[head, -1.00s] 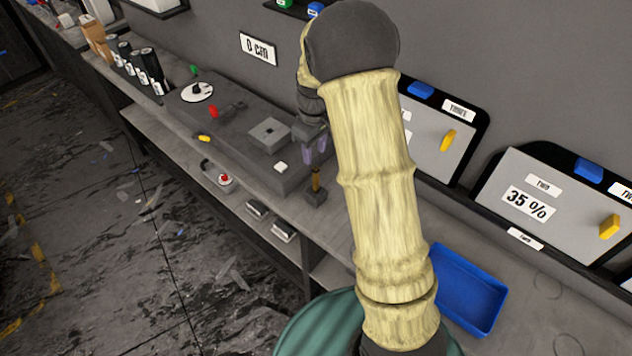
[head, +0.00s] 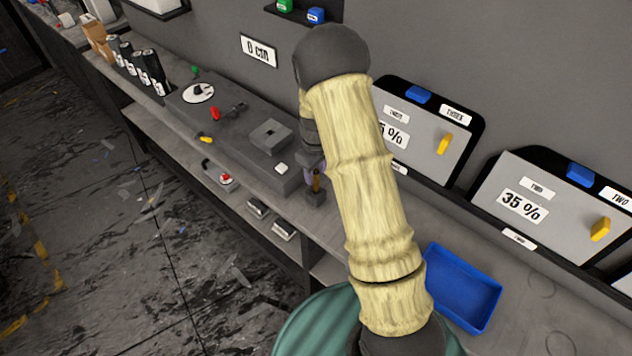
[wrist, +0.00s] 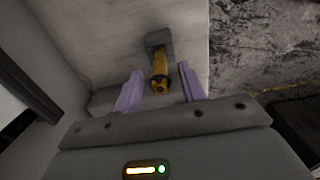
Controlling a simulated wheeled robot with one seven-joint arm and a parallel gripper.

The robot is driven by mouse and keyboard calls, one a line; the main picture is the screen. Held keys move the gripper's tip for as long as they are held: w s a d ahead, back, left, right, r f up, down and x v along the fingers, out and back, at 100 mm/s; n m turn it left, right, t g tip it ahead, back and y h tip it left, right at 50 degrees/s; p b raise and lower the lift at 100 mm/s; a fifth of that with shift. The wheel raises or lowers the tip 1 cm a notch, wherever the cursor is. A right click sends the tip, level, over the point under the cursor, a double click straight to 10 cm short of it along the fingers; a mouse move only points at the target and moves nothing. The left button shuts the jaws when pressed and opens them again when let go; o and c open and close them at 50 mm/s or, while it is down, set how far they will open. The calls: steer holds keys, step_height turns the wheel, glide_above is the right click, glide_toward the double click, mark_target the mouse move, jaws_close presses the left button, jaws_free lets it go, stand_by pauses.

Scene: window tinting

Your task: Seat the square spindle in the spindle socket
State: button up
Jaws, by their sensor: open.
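A yellow-brown piece with a dark band, which looks like the square spindle (head: 317,181), stands upright in a small dark block (head: 316,199) near the bench's front edge. In the wrist view the spindle (wrist: 159,76) points toward the camera from its block (wrist: 158,40). My gripper (wrist: 161,88) is open, with one purple finger on each side of the spindle's near end and gaps showing. In the head view my arm partly hides the gripper. A grey square block with a recess (head: 270,136), possibly the spindle socket, sits on the raised dark plate to the left.
The raised plate (head: 232,135) also carries a white dial (head: 198,92), a red piece (head: 215,113) and a white button (head: 281,168). A blue tray (head: 462,287) lies to the right. Tilted panels (head: 530,203) line the wall. Dark bottles (head: 150,68) stand at the left.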

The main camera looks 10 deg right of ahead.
steer(key=shift+f, duration=0.9)
steer(key=shift+s, duration=0.1)
jaws_close()
